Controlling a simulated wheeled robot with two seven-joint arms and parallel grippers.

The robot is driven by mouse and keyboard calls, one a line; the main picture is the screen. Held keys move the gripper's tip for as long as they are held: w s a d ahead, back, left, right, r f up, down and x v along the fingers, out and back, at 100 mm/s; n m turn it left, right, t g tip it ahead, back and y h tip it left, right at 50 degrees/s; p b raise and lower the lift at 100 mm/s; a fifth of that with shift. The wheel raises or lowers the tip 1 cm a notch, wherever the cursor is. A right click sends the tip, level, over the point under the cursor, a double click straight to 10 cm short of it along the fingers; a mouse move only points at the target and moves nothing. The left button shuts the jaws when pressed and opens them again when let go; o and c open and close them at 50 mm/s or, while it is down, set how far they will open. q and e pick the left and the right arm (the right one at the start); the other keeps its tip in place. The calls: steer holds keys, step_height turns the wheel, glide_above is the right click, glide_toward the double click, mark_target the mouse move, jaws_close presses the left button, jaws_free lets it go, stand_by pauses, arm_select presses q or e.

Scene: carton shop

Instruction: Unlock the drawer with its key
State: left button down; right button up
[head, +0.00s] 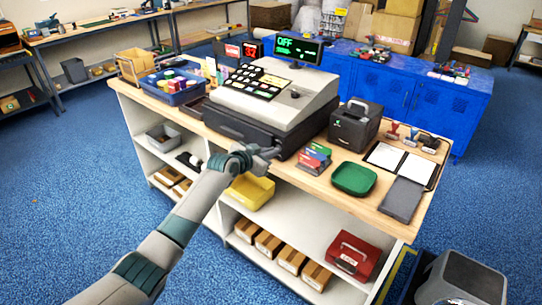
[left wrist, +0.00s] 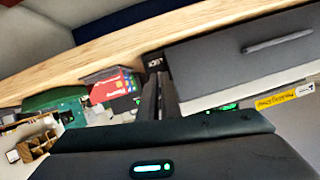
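The cash register (head: 275,95) stands on the counter, with a dark drawer (head: 250,125) under it. In the left wrist view the grey drawer front (left wrist: 225,65) with its bar handle (left wrist: 278,46) is close up. My left gripper (head: 272,153) is at the drawer's front, near its right end. In the left wrist view its narrow dark fingers (left wrist: 160,88) are close together and point at a small dark block with lettering like "LOCK" (left wrist: 155,62). I cannot make out a key; any key between the fingers is hidden. My right gripper is not in view.
A green tray (head: 354,178), colored cards (head: 314,158), a black cash box (head: 355,125) and a clipboard (head: 402,163) lie to the right on the counter. A blue bin (head: 175,88) is at the left. Shelves below hold a yellow bin (head: 250,191) and a red box (head: 353,255).

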arm_select(q)
steer(key=shift+a+f+n+g+h+b, duration=0.15)
steer(key=shift+n+g+h+b, duration=0.2)
steer(key=shift+n+b, duration=0.2)
steer(key=c, duration=2)
jaws_free()
steer(key=shift+w+r, duration=0.1)
steer(key=shift+r, duration=0.2)
